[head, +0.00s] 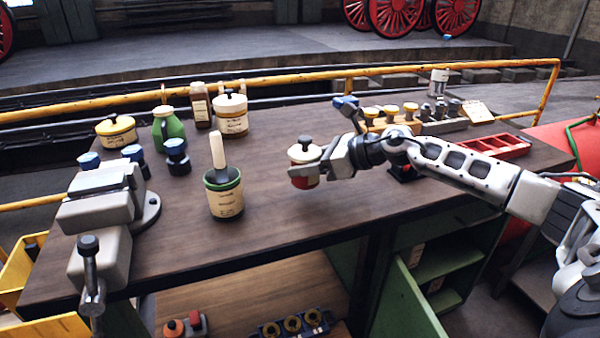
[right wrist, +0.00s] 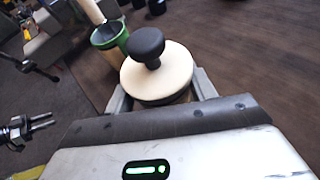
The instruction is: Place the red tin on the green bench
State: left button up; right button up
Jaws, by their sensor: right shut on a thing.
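The red tin (head: 304,154) has a cream lid, a black knob and a red lower body. My right gripper (head: 306,172) is shut around its sides and holds it upright over the middle of the bench. I cannot tell whether its base touches the top. In the right wrist view its lid (right wrist: 172,78) shows between the jaws, and its lower body is hidden. The green bench (head: 290,232) has a dark wooden top and green cabinets below. A dark two-pronged part at the left of the right wrist view looks like my left gripper (right wrist: 38,123); its opening is unclear.
A green pot with a brush (head: 226,198) stands just left of the tin. A grey vise (head: 105,205) is at the left end. Cream tins, a green can (head: 168,128) and a brown jar stand behind. A red tray (head: 492,147) lies right. The front middle is clear.

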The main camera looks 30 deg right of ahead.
aim_at(300, 180)
jog(key=shift+w+a+f, duration=0.4)
jog(key=shift+w+f, duration=0.25)
notch_tip(300, 180, down, 3)
jog(key=shift+w+f, duration=0.1)
jog(key=shift+f, duration=0.1)
jog(key=o, duration=1.4)
jog(key=shift+f, duration=0.2)
